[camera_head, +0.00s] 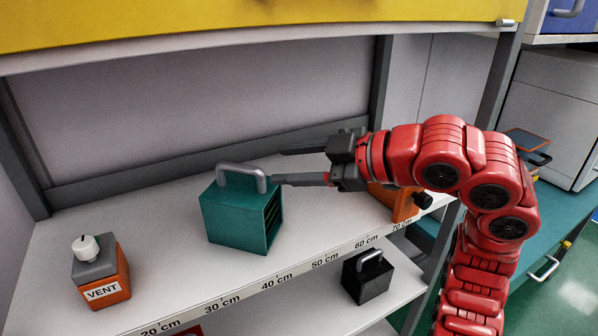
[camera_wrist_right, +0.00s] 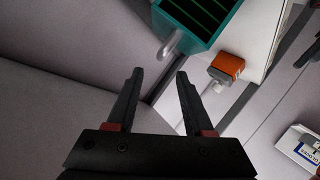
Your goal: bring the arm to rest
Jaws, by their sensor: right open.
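My right arm, red, reaches in from the right in the head view. Its gripper (camera_head: 278,166) is open and empty, level with the back of the shelf. A teal box (camera_head: 232,222) with a grey handle (camera_head: 241,176) stands upright on the shelf, just left of the fingers. The lower finger's tip appears close to the handle's right end. In the right wrist view the gripper (camera_wrist_right: 159,72) has its fingers spread with nothing between them. The teal box (camera_wrist_right: 205,18) and its handle (camera_wrist_right: 171,43) lie beyond the fingertips, with a visible gap. My left gripper does not show.
An orange VENT box (camera_head: 104,280) with a white knob stands at the shelf's left. An orange object (camera_head: 404,203) sits behind my right forearm. A black handled block (camera_head: 368,281) is on the lower shelf. A yellow panel (camera_head: 200,22) hangs overhead.

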